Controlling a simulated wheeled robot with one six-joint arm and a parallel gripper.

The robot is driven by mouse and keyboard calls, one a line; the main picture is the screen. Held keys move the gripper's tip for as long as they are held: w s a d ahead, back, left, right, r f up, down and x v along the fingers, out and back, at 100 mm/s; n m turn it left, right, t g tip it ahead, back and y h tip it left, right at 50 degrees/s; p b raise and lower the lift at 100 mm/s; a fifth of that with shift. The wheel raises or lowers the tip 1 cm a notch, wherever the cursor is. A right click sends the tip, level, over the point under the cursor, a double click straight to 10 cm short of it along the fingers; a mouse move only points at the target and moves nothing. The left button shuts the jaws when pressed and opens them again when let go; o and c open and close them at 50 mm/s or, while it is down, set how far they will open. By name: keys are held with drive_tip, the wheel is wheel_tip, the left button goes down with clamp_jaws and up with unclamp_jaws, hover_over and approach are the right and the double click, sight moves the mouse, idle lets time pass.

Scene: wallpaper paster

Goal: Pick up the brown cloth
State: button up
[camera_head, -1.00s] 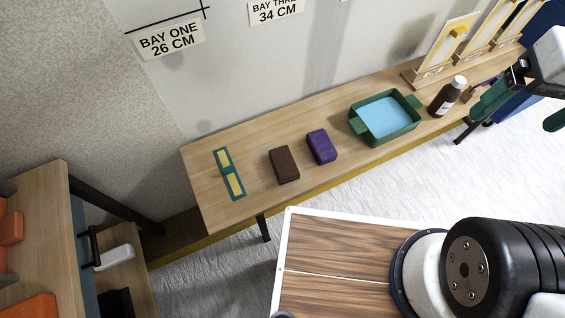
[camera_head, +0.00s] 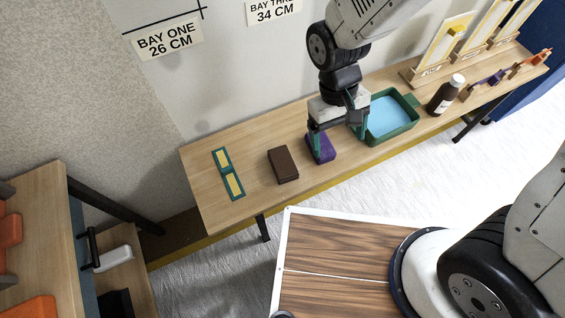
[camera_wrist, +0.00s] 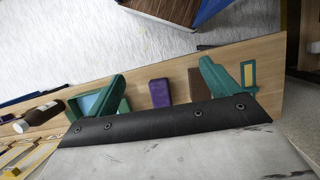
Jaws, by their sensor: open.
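The brown cloth (camera_head: 283,164) is a folded dark block lying flat on the wooden bench, left of the purple cloth (camera_head: 322,151). My gripper (camera_head: 335,143) is over the purple cloth, with its green fingers spread apart and nothing between them that I can see held. In the wrist view, my gripper (camera_wrist: 163,95) has one finger at each side. The purple cloth (camera_wrist: 160,93) shows between the fingers, and the brown cloth (camera_wrist: 199,85) shows beside the right finger, partly hidden by the gripper's dark edge.
A green tray with blue liquid (camera_head: 414,124) stands just right of my gripper, with a brown bottle (camera_head: 445,95) beyond it. A green-and-yellow strip (camera_head: 228,174) lies left of the brown cloth. Framed boards (camera_head: 444,48) stand at the far right. The wall runs behind the bench.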

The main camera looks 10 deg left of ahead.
drive_tip(key=s+a+f+t, duration=0.1)
drive_tip(key=a+f, duration=0.3)
drive_tip(key=f, duration=0.3)
drive_tip(key=a+f, duration=0.4)
drive_tip(key=f, duration=0.4)
drive_tip(key=t+y, duration=0.2)
hover_over(284, 165)
drive_tip(key=s, duration=0.1)
wheel_tip(284, 165, down, 2)
drive_tip(key=shift+f, duration=0.25)
drive_tip(key=f, duration=0.5)
drive_tip(key=w+f, duration=0.1)
drive_tip(key=f, duration=0.1)
drive_tip(key=shift+f, duration=0.25)
drive_tip(key=c, duration=1.1)
